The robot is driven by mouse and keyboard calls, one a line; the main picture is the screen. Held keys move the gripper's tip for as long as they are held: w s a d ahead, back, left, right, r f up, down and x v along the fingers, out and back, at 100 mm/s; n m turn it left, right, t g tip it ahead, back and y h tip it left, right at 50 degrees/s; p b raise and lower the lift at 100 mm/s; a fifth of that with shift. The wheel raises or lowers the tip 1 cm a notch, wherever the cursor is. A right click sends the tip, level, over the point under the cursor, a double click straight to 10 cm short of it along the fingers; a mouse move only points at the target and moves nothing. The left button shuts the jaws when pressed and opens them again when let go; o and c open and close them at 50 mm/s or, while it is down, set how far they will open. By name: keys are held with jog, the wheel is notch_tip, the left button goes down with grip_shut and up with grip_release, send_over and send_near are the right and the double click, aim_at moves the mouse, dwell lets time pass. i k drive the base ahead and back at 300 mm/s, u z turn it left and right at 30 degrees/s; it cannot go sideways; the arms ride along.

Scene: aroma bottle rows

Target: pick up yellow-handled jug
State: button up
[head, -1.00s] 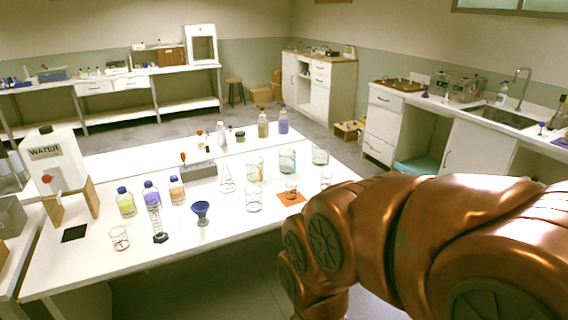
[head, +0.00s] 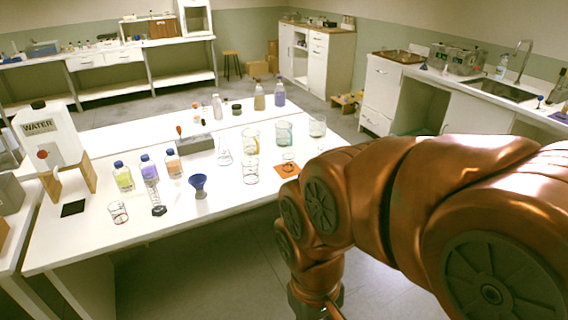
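A clear glass jug (head: 251,140) stands upright toward the back of the white lab table (head: 110,245). A faint yellow tint shows along its right side, which looks like a handle, but it is too small to be sure. My copper-coloured arm fills the right of the head view, and its forearm points down in front of the table. The gripper's fingers are below the bottom edge of the picture, so what they hold is hidden. My arm is apart from the jug.
Close around the jug are a green-tinted beaker (head: 284,134), a conical flask (head: 224,152) and a clear beaker (head: 251,172). A blue funnel (head: 198,182), capped bottles and a water container (head: 46,135) stand farther left. The table's front edge is mostly clear.

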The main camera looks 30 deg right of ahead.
aim_at(253, 144)
jog(key=z, duration=1.4)
jog(key=i, duration=2.25)
jog(key=u, duration=3.2)
